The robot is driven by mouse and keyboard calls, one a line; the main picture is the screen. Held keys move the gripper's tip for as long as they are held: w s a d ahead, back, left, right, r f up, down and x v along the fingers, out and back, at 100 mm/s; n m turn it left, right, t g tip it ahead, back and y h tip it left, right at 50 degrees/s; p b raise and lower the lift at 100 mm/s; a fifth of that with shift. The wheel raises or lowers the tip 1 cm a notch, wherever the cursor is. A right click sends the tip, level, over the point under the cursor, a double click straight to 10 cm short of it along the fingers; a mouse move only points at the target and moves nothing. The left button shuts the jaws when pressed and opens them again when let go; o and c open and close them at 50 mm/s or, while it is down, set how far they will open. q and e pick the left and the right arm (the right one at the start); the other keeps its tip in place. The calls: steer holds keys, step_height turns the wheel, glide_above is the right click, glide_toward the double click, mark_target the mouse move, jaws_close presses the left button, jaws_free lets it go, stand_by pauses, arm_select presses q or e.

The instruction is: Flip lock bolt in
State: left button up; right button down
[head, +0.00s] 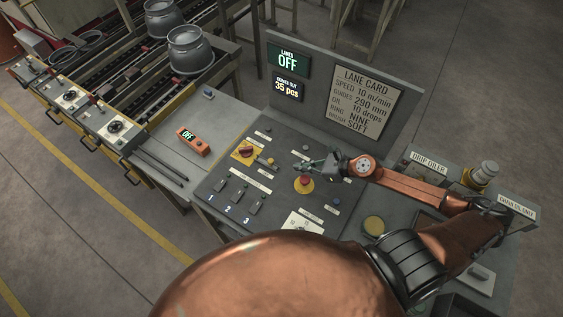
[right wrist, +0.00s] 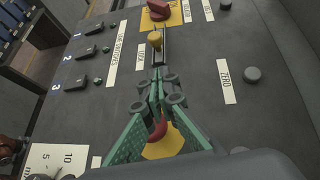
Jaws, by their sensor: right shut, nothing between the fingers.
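The lock bolt shows in the right wrist view as a small yellow knob (right wrist: 155,39) on a narrow metal slot, beside a label that seems to read LOCK (right wrist: 141,56). In the head view the bolt (head: 270,162) is small, just right of the red rotary switch. My right gripper (head: 303,164) is shut and empty over the panel. In the right wrist view its green fingers (right wrist: 159,78) are together, with the tips close to the near end of the slot. I cannot tell whether they touch it. My left gripper is not in view.
A red button on a yellow base (right wrist: 162,140) is partly hidden beneath the gripper. A red rotary switch (right wrist: 158,10) sits beyond the bolt. Several black lane switches (right wrist: 92,54) line the left. A black knob (right wrist: 252,74) is at right. The display (head: 288,62) reads OFF.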

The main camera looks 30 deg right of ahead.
mark_target(271, 163)
steer(key=w+a+p, duration=0.1)
steer(key=w, duration=0.1)
steer(key=w+a+f, duration=0.1)
steer(key=a, duration=0.1)
steer(key=w+a+f+p, duration=0.1)
steer(key=w, duration=0.1)
steer(key=shift+w+a+f+p, duration=0.2)
steer(key=shift+w+a+p, duration=0.1)
steer(key=shift+a+p, duration=0.05)
steer(key=shift+w+a+f, duration=0.1)
steer(key=shift+w+a, duration=0.1)
steer(key=shift+w, duration=0.05)
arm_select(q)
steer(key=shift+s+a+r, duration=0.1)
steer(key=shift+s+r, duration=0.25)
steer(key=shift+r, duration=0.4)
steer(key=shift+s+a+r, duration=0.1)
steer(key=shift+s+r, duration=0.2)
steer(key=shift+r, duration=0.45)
arm_select(e)
steer(key=shift+w, duration=0.1)
